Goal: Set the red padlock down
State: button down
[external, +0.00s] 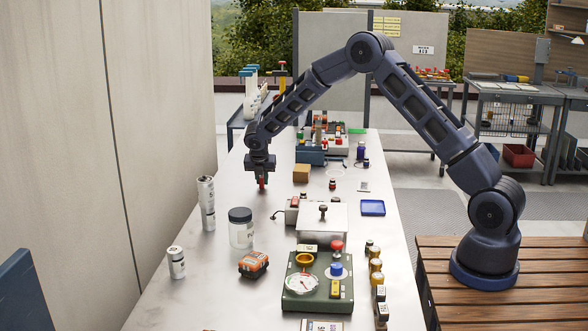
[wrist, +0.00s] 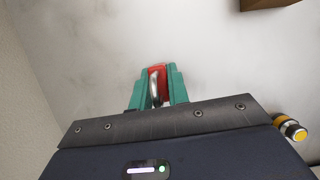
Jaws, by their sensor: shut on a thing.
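The red padlock (wrist: 161,69) is held between the two green fingers of my gripper (wrist: 158,88) in the wrist view. Its silver shackle shows between the fingers, and part of its red body shows beyond them. In the external view my gripper (external: 262,178) points down over the left part of the white table (external: 200,285). The padlock shows there as a small red shape (external: 262,184) below the gripper. I cannot tell whether it touches the table top.
A tan block (external: 301,173) stands right of my gripper. White cans (external: 207,203), a grey-lidded jar (external: 241,229) and a green gauge panel (external: 318,293) stand nearer the camera. A blue tray (external: 373,208) lies at right. The tall wall (external: 165,120) is close on the left.

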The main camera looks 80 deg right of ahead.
jog(key=c, duration=1.3)
grip_release()
jog(key=shift+f, duration=0.1)
jog(key=shift+c, duration=0.2)
